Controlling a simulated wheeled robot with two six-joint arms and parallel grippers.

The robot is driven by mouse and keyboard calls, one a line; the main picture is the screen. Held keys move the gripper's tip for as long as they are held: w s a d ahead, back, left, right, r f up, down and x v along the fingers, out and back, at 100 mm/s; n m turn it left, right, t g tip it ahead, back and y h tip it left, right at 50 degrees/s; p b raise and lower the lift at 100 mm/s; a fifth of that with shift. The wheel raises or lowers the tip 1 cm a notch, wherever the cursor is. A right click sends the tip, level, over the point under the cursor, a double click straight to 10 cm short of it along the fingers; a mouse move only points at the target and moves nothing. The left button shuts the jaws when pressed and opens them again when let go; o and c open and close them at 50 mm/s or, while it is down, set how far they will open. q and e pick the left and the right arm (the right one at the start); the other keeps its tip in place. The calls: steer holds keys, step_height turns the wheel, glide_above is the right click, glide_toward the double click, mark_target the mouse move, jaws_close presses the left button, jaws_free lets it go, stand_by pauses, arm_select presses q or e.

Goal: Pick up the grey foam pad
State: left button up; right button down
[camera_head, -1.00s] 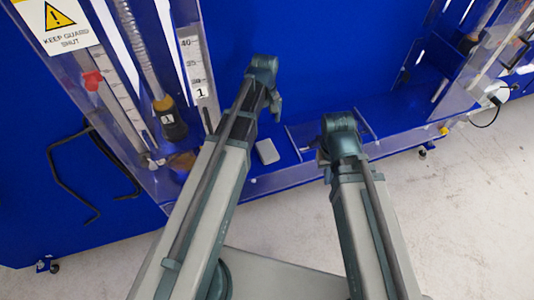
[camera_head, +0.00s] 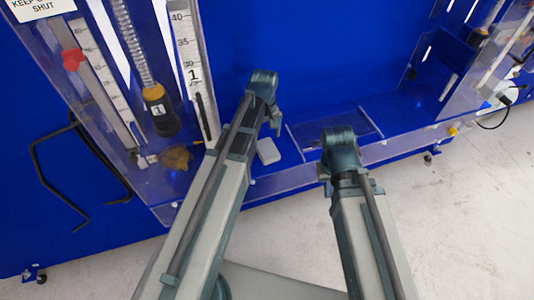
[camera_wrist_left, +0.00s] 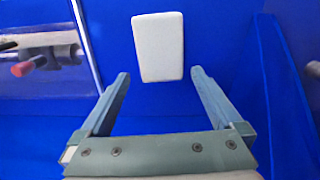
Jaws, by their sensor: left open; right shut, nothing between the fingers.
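The grey foam pad (camera_head: 268,151) lies on the blue shelf, just right of my left arm in the head view. In the left wrist view the pad (camera_wrist_left: 158,47) looks pale and blocky and sits beyond the fingertips, roughly centred between them. My left gripper (camera_wrist_left: 158,77) is open and empty; its fingers do not touch the pad. In the head view the left gripper (camera_head: 274,122) shows only partly, above the pad. My right gripper (camera_head: 324,184) is at the end of the right arm, to the right of the pad, mostly hidden by its own wrist.
A clear shallow tray (camera_head: 345,128) lies right of the pad. A clear front wall (camera_head: 390,152) runs along the shelf edge. At the left stand a spring plunger (camera_head: 160,110), a numbered scale (camera_head: 192,75) and a brown lump (camera_head: 177,158). A black bent bar (camera_head: 50,180) hangs further left.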

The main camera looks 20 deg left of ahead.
mark_target(265, 145)
arm_select(q)
steer(key=f+b, duration=0.1)
steer(key=f, duration=0.1)
steer(key=f+b, duration=0.1)
steer(key=b, duration=0.1)
steer(key=shift+s+f, duration=0.2)
steer(key=shift+f, duration=0.2)
steer(key=shift+r, duration=0.1)
steer(key=c, duration=1.2)
steer(key=shift+o, duration=0.2)
steer(key=shift+r, duration=0.1)
step_height(265, 145, up, 10)
steer(key=p, duration=1)
